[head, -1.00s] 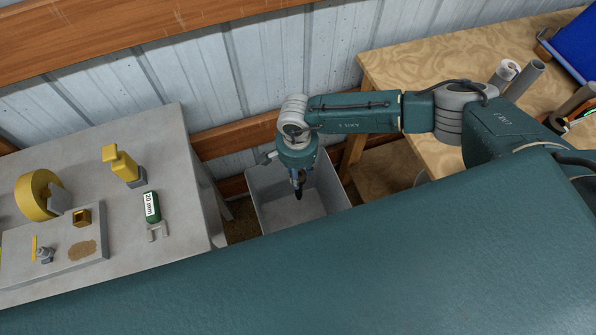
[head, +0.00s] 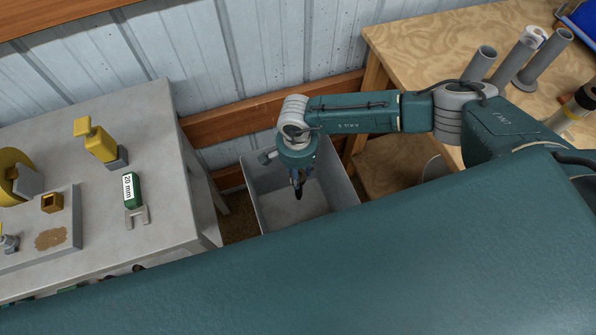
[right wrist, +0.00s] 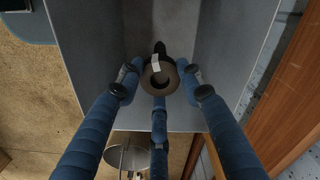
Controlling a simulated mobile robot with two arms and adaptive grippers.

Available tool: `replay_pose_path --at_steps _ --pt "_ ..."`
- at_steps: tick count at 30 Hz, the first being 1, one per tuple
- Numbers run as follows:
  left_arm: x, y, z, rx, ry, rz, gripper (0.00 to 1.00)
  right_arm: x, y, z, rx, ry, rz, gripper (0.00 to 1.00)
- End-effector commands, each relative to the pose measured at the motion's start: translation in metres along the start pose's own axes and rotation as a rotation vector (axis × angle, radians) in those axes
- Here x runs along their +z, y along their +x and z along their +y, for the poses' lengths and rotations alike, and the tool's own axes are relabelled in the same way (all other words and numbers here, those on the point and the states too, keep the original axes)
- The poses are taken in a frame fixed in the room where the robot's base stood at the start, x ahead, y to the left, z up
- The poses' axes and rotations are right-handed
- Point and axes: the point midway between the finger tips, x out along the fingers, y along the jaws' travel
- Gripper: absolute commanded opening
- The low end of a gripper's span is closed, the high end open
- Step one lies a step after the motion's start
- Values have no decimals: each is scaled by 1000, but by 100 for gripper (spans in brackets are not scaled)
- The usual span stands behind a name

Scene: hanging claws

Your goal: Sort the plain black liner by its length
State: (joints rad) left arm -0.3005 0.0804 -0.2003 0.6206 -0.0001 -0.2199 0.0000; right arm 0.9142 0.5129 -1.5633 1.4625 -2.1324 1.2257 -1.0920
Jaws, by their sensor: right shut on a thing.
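The black liner (right wrist: 172,73) is a dark hollow piece with a round opening and a small pale tag, seen end-on in the right wrist view. My right gripper (right wrist: 160,88) is shut on it, its blue fingers around it. In the head view my right gripper (head: 298,176) points down over a grey open bin (head: 337,190), and the dark liner (head: 299,191) hangs at its tip. I cannot tell the liner's length. A green gauge marked 20 mm (head: 134,190) with a grey forked end lies on the grey table at left. My left gripper is not in view.
The grey table (head: 165,215) also holds a yellow tool (head: 98,143), a yellow roll (head: 14,178) and a small brass-coloured block (head: 52,203). A wooden table (head: 430,50) at right carries several grey tubes (head: 543,60). A wooden rail (head: 235,119) runs along the wall behind the bin.

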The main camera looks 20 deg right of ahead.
Motion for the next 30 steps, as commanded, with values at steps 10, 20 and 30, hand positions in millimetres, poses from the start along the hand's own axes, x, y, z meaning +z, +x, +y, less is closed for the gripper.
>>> replay_pose_path --at_steps 10,20,30 --pt "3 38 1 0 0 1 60 0 41 0 0 0 0 0" --pt "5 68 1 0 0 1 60 1 73 -1 0 0 0 0" --pt "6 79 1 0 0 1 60 1 84 -1 0 0 0 0"
